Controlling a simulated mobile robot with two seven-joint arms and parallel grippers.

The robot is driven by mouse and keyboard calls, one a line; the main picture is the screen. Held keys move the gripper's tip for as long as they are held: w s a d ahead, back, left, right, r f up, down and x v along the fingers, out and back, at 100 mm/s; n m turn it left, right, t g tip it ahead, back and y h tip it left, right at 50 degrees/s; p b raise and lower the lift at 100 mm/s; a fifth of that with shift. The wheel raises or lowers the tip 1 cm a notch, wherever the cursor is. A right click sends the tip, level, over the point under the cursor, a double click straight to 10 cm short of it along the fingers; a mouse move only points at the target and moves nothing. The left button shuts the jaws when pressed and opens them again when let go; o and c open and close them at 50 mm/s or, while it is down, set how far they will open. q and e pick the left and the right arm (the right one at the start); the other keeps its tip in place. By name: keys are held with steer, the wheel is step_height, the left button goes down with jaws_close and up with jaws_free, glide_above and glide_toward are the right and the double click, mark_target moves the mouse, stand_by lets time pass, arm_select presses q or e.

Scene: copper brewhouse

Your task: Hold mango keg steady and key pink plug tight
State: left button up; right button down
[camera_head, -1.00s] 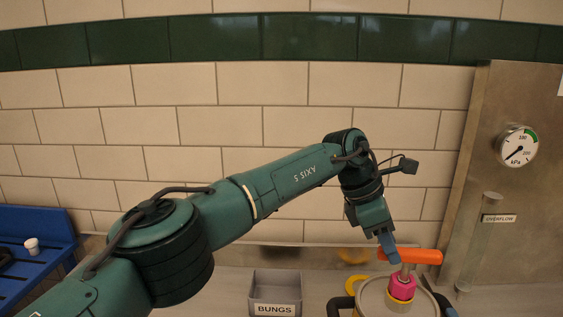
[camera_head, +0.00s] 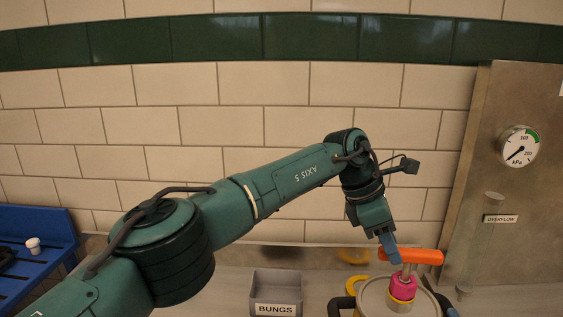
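The keg (camera_head: 372,297) stands at the bottom right, cut off by the picture's lower edge. A pink plug (camera_head: 403,288) sits upright in its top. A key with an orange crossbar (camera_head: 422,257) and a grey shaft stands on the plug. My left gripper (camera_head: 390,252) points down at the left end of the crossbar. One blue-grey finger lies across the front of the bar. The other finger is hidden, so I cannot tell whether it grips the bar. My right gripper is not in view.
A grey bin marked BUNGS (camera_head: 276,291) stands left of the keg. A blue rack (camera_head: 38,237) with a small white piece (camera_head: 33,245) is at far left. A steel panel with a pressure gauge (camera_head: 519,146) and an overflow tube (camera_head: 481,240) rises at right. A blurred yellow object (camera_head: 353,256) lies behind.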

arm_select(q)
steer(key=shift+o, duration=0.5)
steer(key=shift+r, duration=1.5)
steer(key=v, duration=1.2)
steer(key=shift+c, duration=0.2)
steer(key=shift+f, duration=0.25)
steer(key=shift+c, duration=0.6)
steer(key=shift+a+f+x, duration=0.1)
steer(key=shift+a+x, duration=0.1)
steer(key=shift+x, duration=2.2)
steer(key=shift+a+f+x, duration=0.1)
steer(key=shift+a+x, duration=0.05)
steer(key=shift+x, duration=2.2)
steer(key=shift+a+f+x, duration=0.1)
steer(key=shift+a+x, duration=0.1)
steer(key=shift+x, duration=2.2)
